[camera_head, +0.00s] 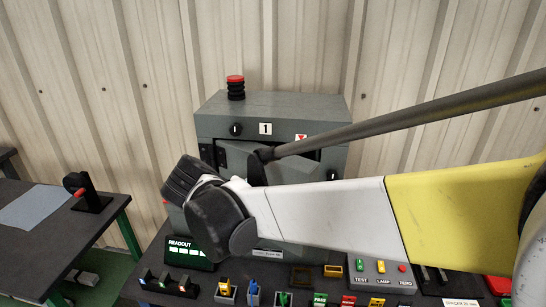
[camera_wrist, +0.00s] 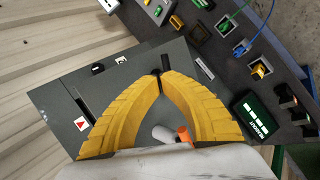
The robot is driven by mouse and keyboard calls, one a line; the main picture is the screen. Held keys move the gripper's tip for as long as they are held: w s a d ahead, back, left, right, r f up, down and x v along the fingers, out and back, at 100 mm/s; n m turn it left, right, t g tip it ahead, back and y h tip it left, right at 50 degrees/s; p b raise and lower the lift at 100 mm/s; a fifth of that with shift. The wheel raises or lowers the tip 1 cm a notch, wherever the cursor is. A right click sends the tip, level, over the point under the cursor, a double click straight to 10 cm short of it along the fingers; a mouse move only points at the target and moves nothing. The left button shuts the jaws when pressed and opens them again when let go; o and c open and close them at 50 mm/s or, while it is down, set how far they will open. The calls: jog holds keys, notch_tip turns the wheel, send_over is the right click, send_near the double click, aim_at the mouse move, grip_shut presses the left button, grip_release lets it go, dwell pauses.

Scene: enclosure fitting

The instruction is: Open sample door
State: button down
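The grey enclosure (camera_head: 290,103) stands against the wall in the head view, with a "1" label and a red triangle label on its upper front. Below these is a grey front panel (camera_head: 236,157), apparently the sample door. It looks slightly tilted, with dark gaps at its upper edge, and my arm hides much of it. In the wrist view, the yellow fingers of my gripper (camera_wrist: 161,83) converge at their tips on a slim black handle (camera_wrist: 165,63), which shows between and just beyond them.
A red-topped button stack (camera_head: 235,88) stands on the enclosure. A lit readout (camera_head: 190,252), small coloured parts and a TEST/LAMP/ZERO box (camera_head: 381,271) crowd the bench in front. A second table (camera_head: 40,225) is at left, with a floor gap between.

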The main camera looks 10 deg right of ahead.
jog(key=s+d+r+m+t+y+p, duration=0.1)
jog(key=s+d+r+m+y+p, duration=0.2)
jog(key=s+d+m+y, duration=0.6)
jog(key=w+d+r+m+g+h+p, duration=0.2)
jog(key=w+d+r+m+h+p, duration=0.3)
jog(key=w+r+p, duration=0.7)
jog(key=w+d+r+m+g+p, duration=0.1)
jog(key=w+d+r+p, duration=0.15)
jog(key=w+p, duration=0.45)
jog(key=s+b+x, duration=0.1)
jog(key=x, duration=1)
jog(key=s+a, duration=0.2)
jog(key=shift+s+a+f, duration=0.1)
jog(key=shift+s+a, duration=0.05)
jog(key=shift+a, duration=0.25)
